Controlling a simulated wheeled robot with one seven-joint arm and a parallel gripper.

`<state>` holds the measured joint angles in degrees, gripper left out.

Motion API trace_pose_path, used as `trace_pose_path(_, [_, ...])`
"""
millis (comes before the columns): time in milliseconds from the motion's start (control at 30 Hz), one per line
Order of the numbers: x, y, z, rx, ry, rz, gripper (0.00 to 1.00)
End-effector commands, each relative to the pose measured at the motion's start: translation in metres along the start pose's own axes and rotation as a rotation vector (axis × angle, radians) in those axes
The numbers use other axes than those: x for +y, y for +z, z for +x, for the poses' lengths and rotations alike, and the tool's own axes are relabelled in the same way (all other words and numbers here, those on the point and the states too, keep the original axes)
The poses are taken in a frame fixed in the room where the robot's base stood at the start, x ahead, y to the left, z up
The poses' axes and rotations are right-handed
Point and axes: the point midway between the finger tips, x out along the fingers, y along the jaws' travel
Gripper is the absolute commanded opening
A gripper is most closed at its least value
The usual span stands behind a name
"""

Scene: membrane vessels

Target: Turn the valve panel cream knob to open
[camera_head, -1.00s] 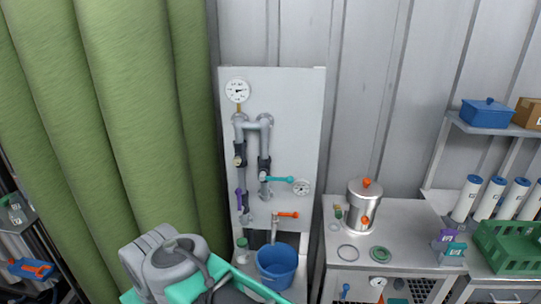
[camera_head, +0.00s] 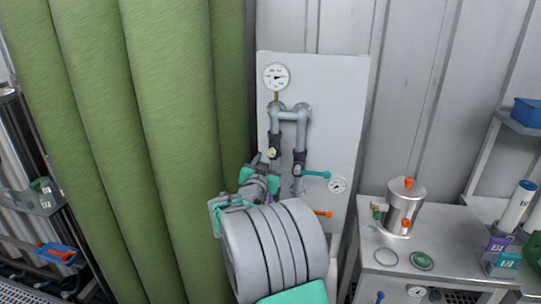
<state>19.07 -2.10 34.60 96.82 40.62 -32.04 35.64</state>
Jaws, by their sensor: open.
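The white valve panel (camera_head: 340,115) stands against the wall, with grey pipes (camera_head: 290,113) on it. The cream knob (camera_head: 271,153) is a small pale knob on the dark valve body of the left pipe. My gripper (camera_head: 260,171) is just below and left of the knob as seen, in front of the panel's left edge. It is open, with nothing seen between its fingers. Whether it touches the knob cannot be told. My grey arm hides the panel's lower left and most of the purple handle.
A teal lever (camera_head: 316,174) and an orange lever (camera_head: 322,213) stick out on the panel's right side. A pressure gauge (camera_head: 276,77) is above and a small dial (camera_head: 338,185) is lower right. A green curtain (camera_head: 150,130) hangs left. A steel bench (camera_head: 450,250) with a metal canister (camera_head: 404,208) is right.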

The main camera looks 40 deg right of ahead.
Motion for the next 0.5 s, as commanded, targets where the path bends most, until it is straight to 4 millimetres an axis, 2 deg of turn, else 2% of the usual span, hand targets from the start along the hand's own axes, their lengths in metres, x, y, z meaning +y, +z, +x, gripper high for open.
trace_pose_path(100, [0.000, -0.003, 0.025, -0.003, 0.002, -0.001, 0.49])
trace_pose_path(200, [-0.001, -0.002, 0.040, -0.002, 0.001, -0.002, 0.49])
trace_pose_path(333, [-0.002, -0.001, 0.049, -0.003, -0.002, 0.000, 0.49])
trace_pose_path(500, [-0.002, 0.000, 0.049, -0.003, -0.003, 0.000, 0.49])
